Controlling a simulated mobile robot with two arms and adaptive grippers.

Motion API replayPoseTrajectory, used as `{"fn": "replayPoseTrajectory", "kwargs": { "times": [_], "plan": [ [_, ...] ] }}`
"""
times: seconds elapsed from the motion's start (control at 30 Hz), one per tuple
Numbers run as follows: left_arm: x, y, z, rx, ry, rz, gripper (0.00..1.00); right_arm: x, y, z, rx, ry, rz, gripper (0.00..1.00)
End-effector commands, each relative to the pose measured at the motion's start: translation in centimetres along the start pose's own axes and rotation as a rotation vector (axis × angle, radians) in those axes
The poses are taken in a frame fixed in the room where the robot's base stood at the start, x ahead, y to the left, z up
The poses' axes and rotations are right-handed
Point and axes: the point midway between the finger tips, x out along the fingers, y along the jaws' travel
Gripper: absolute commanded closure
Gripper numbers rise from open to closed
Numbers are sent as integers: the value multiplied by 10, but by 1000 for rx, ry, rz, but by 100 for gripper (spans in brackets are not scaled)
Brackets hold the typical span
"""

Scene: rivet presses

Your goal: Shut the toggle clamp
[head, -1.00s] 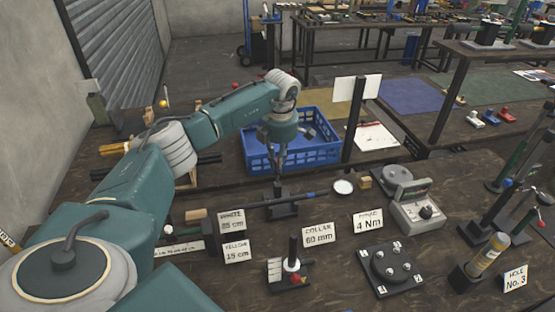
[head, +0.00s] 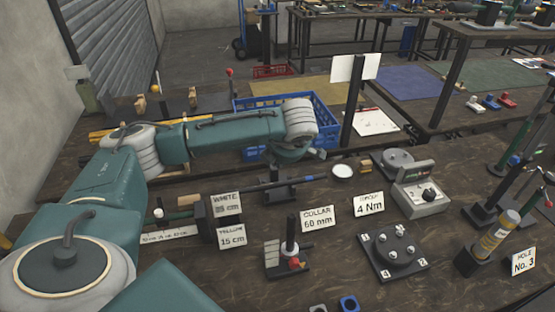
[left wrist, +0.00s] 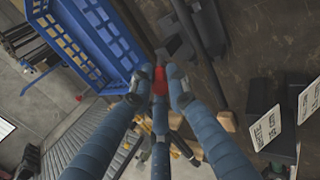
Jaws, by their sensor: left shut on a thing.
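My left gripper (head: 312,154) is over the bench in front of the blue crate, its fingers mostly hidden by the wrist in the head view. In the left wrist view its blue fingers (left wrist: 157,88) are closed together around a small red piece (left wrist: 160,75), seemingly the clamp's handle. A dark block (left wrist: 176,38), which may be the clamp's body, is just beyond the fingertips. A black stand (head: 280,193) with a dark bar (head: 250,188) lies below the gripper in the head view. I cannot tell the clamp's arm position. My right gripper is not in view.
The blue crate (head: 240,105) stands just behind the arm; it also shows in the left wrist view (left wrist: 85,35). Label cards (head: 318,219) and a small stand with a red knob (head: 292,262) are in front. A round bolted fixture (head: 395,255) stands at the right.

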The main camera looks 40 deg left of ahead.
Motion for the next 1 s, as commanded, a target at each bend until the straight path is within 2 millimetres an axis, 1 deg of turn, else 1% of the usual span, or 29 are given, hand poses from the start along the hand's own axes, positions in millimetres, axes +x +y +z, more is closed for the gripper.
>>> {"fn": "replayPoseTrajectory", "kwargs": {
  "times": [0.43,0.47,0.5,0.53,0.73,0.83,0.93,1.0],
  "plan": [
    [-1,-1,1,0,-1,10,100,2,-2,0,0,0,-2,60],
    [-1,-1,1,0,-1,10,79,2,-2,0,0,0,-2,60],
    [-1,-1,1,0,-1,10,71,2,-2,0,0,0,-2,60],
    [-1,-1,1,0,-1,9,66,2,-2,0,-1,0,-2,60],
    [0,-1,0,1,0,9,66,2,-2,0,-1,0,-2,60],
    [-2,-1,0,1,0,9,66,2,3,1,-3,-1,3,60],
    [-8,-1,1,2,-3,9,66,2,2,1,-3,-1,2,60],
    [-18,-1,1,2,-3,10,66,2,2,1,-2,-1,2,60]
  ]
}}
